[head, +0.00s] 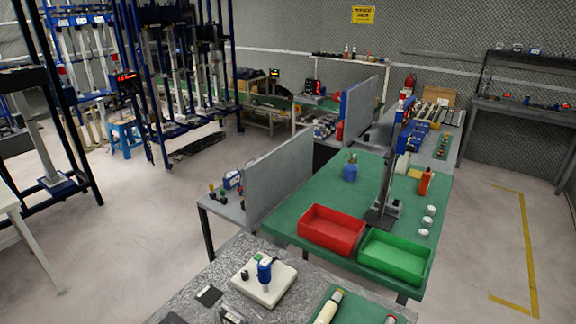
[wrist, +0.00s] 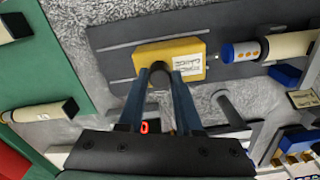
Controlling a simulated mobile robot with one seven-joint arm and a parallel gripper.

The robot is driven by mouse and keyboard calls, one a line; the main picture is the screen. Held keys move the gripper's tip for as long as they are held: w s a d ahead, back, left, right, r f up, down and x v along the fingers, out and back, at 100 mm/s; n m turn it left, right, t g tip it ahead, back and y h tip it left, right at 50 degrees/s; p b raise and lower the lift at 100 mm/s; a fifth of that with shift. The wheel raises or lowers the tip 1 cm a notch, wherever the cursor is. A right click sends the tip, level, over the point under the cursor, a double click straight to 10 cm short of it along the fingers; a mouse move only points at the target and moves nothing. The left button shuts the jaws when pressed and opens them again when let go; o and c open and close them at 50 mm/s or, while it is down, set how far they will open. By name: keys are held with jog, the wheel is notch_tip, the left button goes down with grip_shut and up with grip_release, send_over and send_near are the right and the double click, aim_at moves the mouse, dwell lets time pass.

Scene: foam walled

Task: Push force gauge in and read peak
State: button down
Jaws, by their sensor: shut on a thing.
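In the wrist view a yellow block (wrist: 178,59) with a printed label, likely the force gauge, lies on a dark grey plate (wrist: 118,64). A dark round knob (wrist: 159,76) is at its near edge. My gripper (wrist: 160,76) has its two blue fingers on either side of this knob and is shut on it. A blue and white cylinder (wrist: 240,51) with a cream tube behind it lies in line with the block, to its right. A thin tip bridges the small space between them; contact is unclear. A red digit, apparently 0, glows on a small display (wrist: 144,127) between my fingers.
Cream tubes with dark ends (wrist: 45,113) lie on a green mat at left. A grey lever-like part (wrist: 228,108) and blue blocks (wrist: 285,75) are at right. In the head view, red (head: 332,230) and green (head: 396,256) trays stand on the green bench.

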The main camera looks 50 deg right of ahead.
jog(key=a+p, duration=0.2)
jog(key=a, duration=0.2)
jog(key=shift+s+a+r, duration=0.15)
jog(key=shift+a, duration=0.35)
jog(key=c, duration=0.6)
grip_release()
jog(key=shift+d, duration=0.1)
notch_tip(320, 180, up, 13)
jog(key=shift+f+b, duration=0.1)
jog(key=shift+b, duration=0.75)
